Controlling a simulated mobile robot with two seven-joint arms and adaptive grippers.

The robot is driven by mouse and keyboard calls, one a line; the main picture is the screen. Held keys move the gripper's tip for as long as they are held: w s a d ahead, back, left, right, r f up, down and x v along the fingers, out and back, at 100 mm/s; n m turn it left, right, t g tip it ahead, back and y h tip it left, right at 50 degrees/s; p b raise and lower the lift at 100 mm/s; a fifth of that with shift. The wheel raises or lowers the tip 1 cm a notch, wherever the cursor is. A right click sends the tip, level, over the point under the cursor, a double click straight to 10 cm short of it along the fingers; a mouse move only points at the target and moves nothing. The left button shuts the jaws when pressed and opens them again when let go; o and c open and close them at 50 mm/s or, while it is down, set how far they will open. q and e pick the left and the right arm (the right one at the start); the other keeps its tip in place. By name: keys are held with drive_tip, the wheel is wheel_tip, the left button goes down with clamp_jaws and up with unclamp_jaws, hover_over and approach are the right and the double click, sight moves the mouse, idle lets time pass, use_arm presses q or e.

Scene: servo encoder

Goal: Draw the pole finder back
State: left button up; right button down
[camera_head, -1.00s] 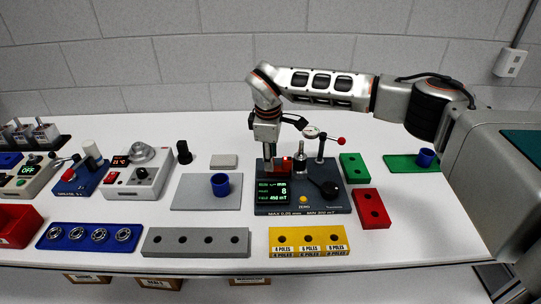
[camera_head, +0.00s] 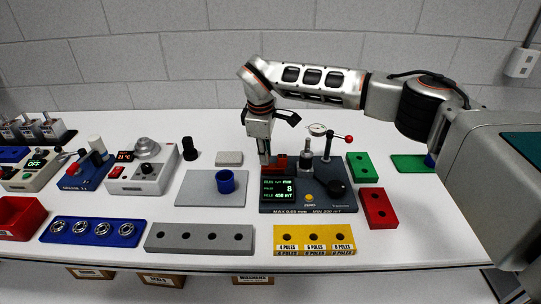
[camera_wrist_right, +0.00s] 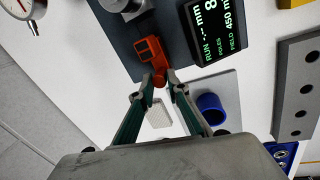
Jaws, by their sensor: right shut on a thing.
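The orange-red pole finder (camera_wrist_right: 151,50) sits on the dark test station (camera_wrist_right: 172,28) beside its screen in the right wrist view. In the head view it is a small red block (camera_head: 281,162) behind the screen of the station (camera_head: 330,200). My right gripper (camera_wrist_right: 160,82) is shut on the narrow end of the pole finder. In the head view my right gripper (camera_head: 265,160) points down at the left back edge of the station. A grey metal cylinder (camera_head: 306,156) stands to the right of the pole finder, apart from it. The screen (camera_head: 278,190) shows 8 poles. My left gripper is out of view.
A dial gauge (camera_head: 317,129) and a red-knobbed lever (camera_head: 348,139) stand at the station's back right. A grey plate with a blue cup (camera_head: 225,181) lies to its left. A yellow pole-sorting block (camera_head: 314,240) lies in front. Green and red blocks (camera_head: 378,208) lie to the right.

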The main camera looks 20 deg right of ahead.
drive_tip(key=shift+a, duration=0.15)
drive_tip(key=c, duration=2)
unclamp_jaws()
drive_tip(key=shift+r, duration=0.1)
drive_tip(key=shift+o, duration=0.4)
drive_tip(key=shift+a, duration=0.15)
drive_tip(key=shift+r, duration=0.15)
wheel_tip(320, 180, up, 11)
drive_tip(key=s, duration=0.2)
drive_tip(key=shift+a+r, duration=0.2)
drive_tip(key=shift+a, duration=0.25)
drive_tip(key=shift+s+f, duration=0.1)
